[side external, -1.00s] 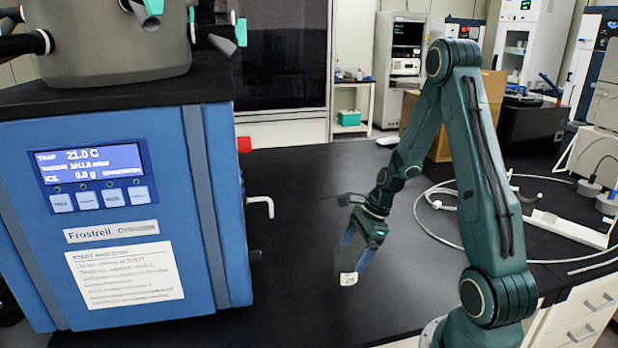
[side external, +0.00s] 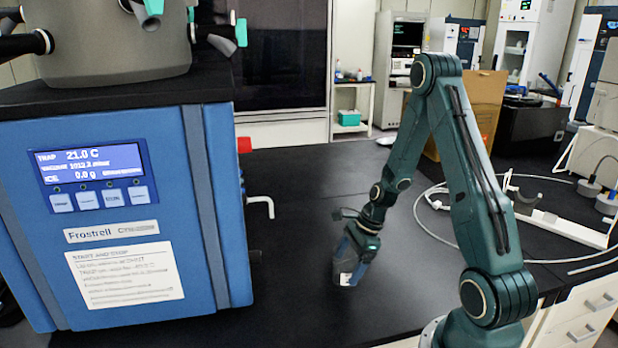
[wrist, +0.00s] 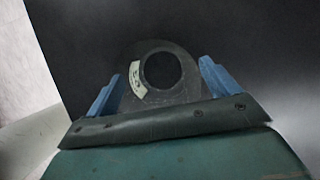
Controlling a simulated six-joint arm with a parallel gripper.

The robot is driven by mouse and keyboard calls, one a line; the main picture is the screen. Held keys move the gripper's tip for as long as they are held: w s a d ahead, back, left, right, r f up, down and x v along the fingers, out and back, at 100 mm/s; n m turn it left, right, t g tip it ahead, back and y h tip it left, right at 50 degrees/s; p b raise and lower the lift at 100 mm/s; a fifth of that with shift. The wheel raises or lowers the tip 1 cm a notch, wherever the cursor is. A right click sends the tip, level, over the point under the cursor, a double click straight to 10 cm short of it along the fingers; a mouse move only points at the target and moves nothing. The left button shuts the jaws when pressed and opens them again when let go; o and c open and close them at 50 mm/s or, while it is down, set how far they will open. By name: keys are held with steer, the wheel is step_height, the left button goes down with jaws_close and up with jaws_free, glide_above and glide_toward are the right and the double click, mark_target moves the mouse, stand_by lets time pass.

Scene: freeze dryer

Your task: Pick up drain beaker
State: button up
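The drain beaker (side external: 345,270) is a clear, faintly visible vessel with a white label, standing on the black bench top to the right of the freeze dryer. My gripper (side external: 350,262) points down at it, with its blue fingers around the beaker's upper part. In the wrist view the beaker (wrist: 182,92) shows as a round shape with a dark circle and a pale label. The two blue fingers of my gripper (wrist: 160,88) stand on either side of it. A gap shows between the right finger and the beaker, so the fingers look open.
The blue freeze dryer (side external: 215,200) stands on the left, with a white drain spout (side external: 262,203) on its side facing the beaker. A white tube (side external: 430,205) lies coiled at the right. The bench around the beaker is clear.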

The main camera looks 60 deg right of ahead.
steer(key=c, duration=1)
steer(key=shift+r, duration=0.15)
step_height(320, 180, up, 20)
stand_by(0.8)
